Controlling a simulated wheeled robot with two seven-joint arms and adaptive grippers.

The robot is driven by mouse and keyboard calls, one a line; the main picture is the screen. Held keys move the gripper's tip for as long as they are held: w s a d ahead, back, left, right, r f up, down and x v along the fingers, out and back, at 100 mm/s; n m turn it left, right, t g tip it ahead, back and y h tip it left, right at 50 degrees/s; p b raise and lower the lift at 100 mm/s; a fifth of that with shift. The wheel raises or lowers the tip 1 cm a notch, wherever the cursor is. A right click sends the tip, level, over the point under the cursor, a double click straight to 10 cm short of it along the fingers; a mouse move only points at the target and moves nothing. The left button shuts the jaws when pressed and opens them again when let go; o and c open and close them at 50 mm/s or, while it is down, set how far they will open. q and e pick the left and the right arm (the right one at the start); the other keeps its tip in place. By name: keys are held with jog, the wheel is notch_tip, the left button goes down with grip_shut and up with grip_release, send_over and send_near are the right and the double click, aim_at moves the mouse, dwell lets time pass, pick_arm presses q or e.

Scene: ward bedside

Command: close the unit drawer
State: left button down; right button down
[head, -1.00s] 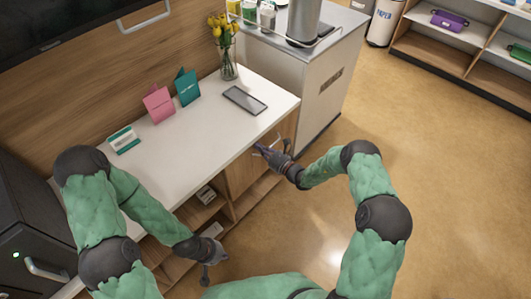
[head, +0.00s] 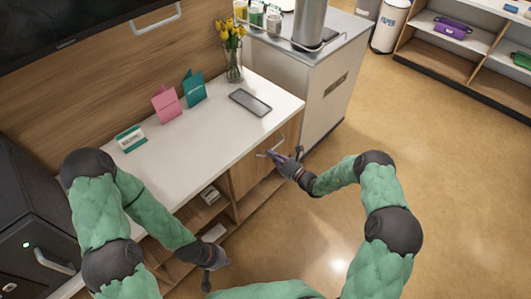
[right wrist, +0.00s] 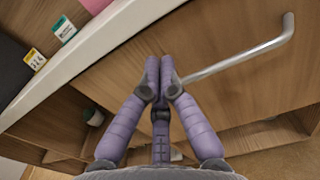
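The unit drawer (head: 255,165) is the wood-fronted drawer at the right end of the white-topped unit; its front also fills much of the right wrist view (right wrist: 225,85). Its front lies close under the worktop edge; I cannot tell whether it is fully flush. Its metal bar handle (head: 279,143) also shows at right in the right wrist view (right wrist: 240,55). My right gripper (head: 270,156) is at the drawer front, beside the handle and not around it. Its purple fingers (right wrist: 158,65) are together and empty; contact is unclear. My left gripper (head: 207,282) hangs low before the open shelves, its fingers too small to judge.
The white worktop (head: 190,140) holds a tablet (head: 250,102), pink and teal cards, a small box and a flower vase (head: 233,65). Open shelves (head: 215,215) lie below and left of the drawer. A grey cabinet stands behind right. The floor at right is clear.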

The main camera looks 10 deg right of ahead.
jog(key=p+v, duration=0.2)
jog(key=v, duration=0.7)
jog(key=shift+d, duration=0.25)
jog(key=shift+s, duration=0.15)
jog(key=s+a+f+n+g+y, duration=0.1)
jog(key=s+a+f+n+g, duration=0.25)
jog(key=s+a+g, duration=0.35)
jog(key=s+a+f+n+g, duration=0.3)
jog(key=s+a+n+g, duration=0.2)
jog(key=s, duration=0.4)
jog(key=s+d+f+n+g+h, duration=0.1)
jog(key=s+d+n+h, duration=0.2)
jog(key=s+n+h, duration=0.5)
jog(key=shift+s+d+n+g, duration=0.35)
jog(key=shift+s+n, duration=2.2)
jog(key=shift+n, duration=2.2)
